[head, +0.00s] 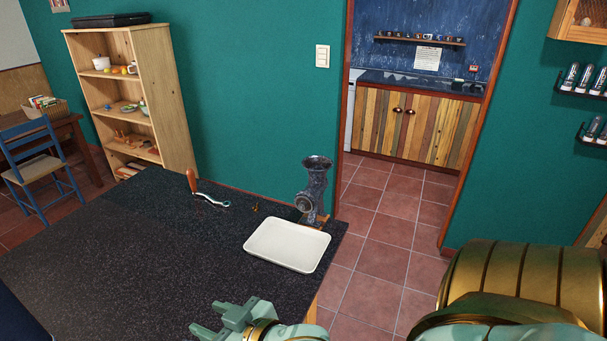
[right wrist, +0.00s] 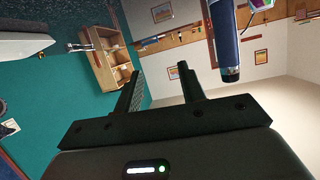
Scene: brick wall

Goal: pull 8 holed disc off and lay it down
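A grey metal grinder (head: 316,178) stands upright at the far right corner of the dark speckled table. Its round mouth (head: 304,203) faces the tray side; the holed disc is too small to make out there. A white tray (head: 287,246) lies in front of the grinder. My right gripper (head: 205,318) is low over the near part of the table, well apart from the grinder and tray. In the right wrist view its two fingers (right wrist: 160,68) stand apart with nothing between them. My left gripper is not in view.
A crank with a wooden handle (head: 193,182) and a small brass-coloured part (head: 257,208) lie on the table (head: 110,250) left of the grinder. The table's left and middle are clear. A shelf (head: 133,100) stands behind, against the green wall.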

